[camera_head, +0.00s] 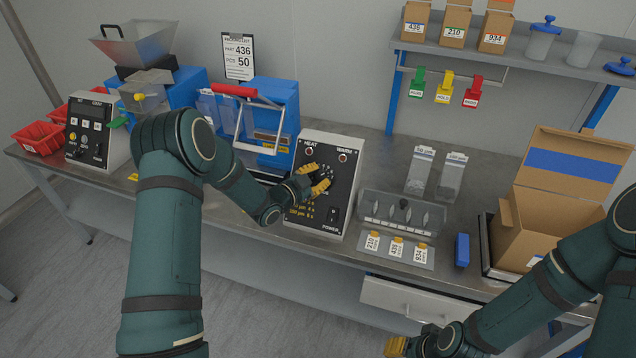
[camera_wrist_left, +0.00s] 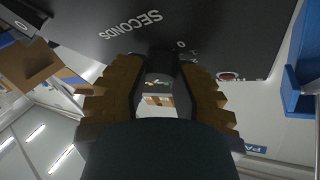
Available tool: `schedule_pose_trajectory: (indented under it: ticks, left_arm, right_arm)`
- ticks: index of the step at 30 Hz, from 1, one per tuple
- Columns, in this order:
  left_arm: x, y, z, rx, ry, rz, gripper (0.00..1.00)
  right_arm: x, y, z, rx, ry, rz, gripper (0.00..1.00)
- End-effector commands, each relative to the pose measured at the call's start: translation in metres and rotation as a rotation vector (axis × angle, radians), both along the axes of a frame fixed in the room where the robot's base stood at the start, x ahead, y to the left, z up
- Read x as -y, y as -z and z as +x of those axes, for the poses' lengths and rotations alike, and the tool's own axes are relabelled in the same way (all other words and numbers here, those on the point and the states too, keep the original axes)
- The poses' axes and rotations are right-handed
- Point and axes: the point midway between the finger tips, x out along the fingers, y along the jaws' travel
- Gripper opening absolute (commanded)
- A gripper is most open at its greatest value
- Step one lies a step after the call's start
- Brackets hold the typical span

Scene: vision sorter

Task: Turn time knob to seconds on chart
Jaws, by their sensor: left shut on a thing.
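The heat sealer control box (camera_head: 345,155) stands on the bench with a black front panel, marked HEAT and POWER. A chart in yellow print (camera_head: 300,212) is on its lower front, partly hidden by my left gripper and too small to read fully. My left gripper (camera_head: 320,178) is at the panel's dial, its yellow-brown fingers shut on the black time knob (camera_wrist_left: 163,66). The word SECONDS shows beside the knob in the left wrist view; the knob's pointer is hidden. My right gripper (camera_head: 398,347) is at the bottom edge, mostly cut off, away from the box.
A blue press with a red handle (camera_head: 234,91) stands left of the box. A clear rack (camera_head: 400,212) with labelled tags stands close on the right. An open cardboard box (camera_head: 545,225) is farther right. Bare bench lies in front of the blue press.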

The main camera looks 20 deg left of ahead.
Motion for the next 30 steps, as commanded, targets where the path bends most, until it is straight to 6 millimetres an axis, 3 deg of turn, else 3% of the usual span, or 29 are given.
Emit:
schedule_pose_trajectory:
  ticks: [7, 24, 25, 27, 30]
  left_arm:
    - [0.0012, -0.0022, 0.0015, 0.009, 0.062, 0.085, 0.00]
    - [0.0019, -0.0031, 0.0015, 0.009, 0.084, 0.113, 0.00]
    - [0.0020, -0.0031, 0.0015, 0.009, 0.084, 0.113, 0.40]
    - [0.0019, -0.0029, 0.0014, 0.009, 0.084, 0.113, 0.62]
    - [0.0013, -0.0023, 0.0011, 0.007, 0.083, 0.113, 0.62]
  right_arm:
    - [0.0003, 0.0105, 0.0022, 0.006, 0.001, -0.001, 0.47]
    - [0.0004, 0.0122, 0.0030, 0.007, 0.002, -0.001, 0.47]
    - [0.0004, 0.0122, 0.0030, 0.007, 0.002, -0.001, 0.47]
    - [0.0004, 0.0122, 0.0030, 0.007, 0.002, -0.001, 0.47]
    - [0.0004, 0.0122, 0.0030, 0.007, 0.002, -0.001, 0.47]
